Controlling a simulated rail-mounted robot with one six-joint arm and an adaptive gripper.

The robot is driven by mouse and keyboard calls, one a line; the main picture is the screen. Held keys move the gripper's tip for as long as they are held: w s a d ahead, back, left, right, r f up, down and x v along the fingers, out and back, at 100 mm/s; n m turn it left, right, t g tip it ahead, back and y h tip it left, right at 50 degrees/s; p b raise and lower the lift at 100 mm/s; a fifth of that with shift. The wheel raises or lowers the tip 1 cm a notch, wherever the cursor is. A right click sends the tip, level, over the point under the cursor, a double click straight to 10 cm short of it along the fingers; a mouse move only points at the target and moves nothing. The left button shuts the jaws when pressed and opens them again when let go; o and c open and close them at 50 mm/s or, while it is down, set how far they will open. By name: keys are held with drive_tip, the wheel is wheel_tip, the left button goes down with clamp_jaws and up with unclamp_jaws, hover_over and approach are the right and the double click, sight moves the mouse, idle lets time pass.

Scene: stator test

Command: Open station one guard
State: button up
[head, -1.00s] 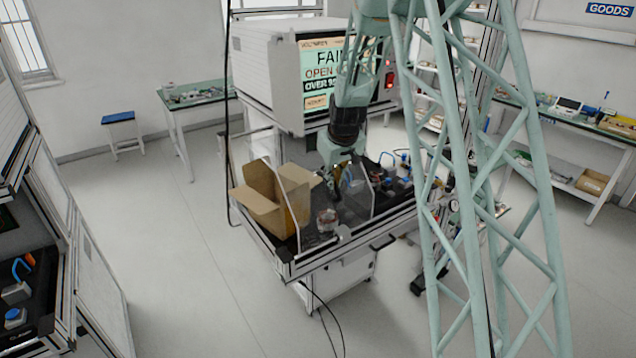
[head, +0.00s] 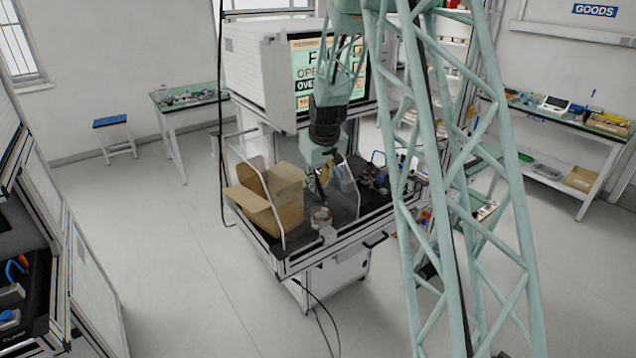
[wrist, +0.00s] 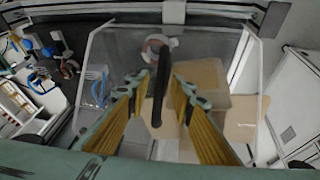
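The station one guard is a clear panel with pale edges (wrist: 110,60) on the bench. In the wrist view it fills the middle. In the head view its edges (head: 281,232) stand around the work area. A black bar handle (wrist: 158,100) runs across the middle of the wrist view. My gripper (wrist: 161,84) is open, with one yellow finger on each side of the handle and a visible gap to both. In the head view my gripper (head: 324,192) points down over the bench. The small handle cannot be made out there.
A cardboard box (head: 281,192) stands at the bench's left. A round metal-and-copper part (head: 320,217) lies near the front edge. Blue-topped fixtures (head: 378,160) are at the right. A large screen (head: 305,75) hangs behind my arm.

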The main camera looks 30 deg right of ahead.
drive_tip(key=shift+r, duration=0.1)
idle(0.3)
drive_tip(key=v, duration=1.1)
drive_tip(key=shift+s+r, duration=0.15)
drive_tip(key=shift+r, duration=0.25)
idle(0.4)
